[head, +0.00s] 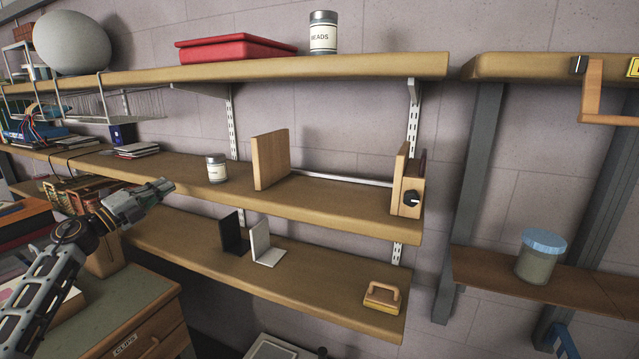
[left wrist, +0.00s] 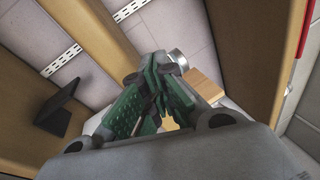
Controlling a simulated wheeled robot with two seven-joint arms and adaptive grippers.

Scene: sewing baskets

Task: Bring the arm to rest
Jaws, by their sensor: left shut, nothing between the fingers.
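My left gripper (head: 161,187) is at the left of the head view, in front of the middle shelf (head: 330,206). It is shut with nothing between its fingers. In the left wrist view its green fingers (left wrist: 172,62) are together, with the shelf boards around them. It looks apart from the shelves and the things on them. My left arm comes in from the lower left. My right gripper is not in view.
A small labelled jar (head: 216,169) and a wooden upright panel (head: 271,160) stand on the middle shelf. The lower shelf holds black (head: 234,235) and white (head: 264,243) bookends and a wooden-handled block (head: 382,298). A drawer cabinet (head: 120,310) stands below my arm.

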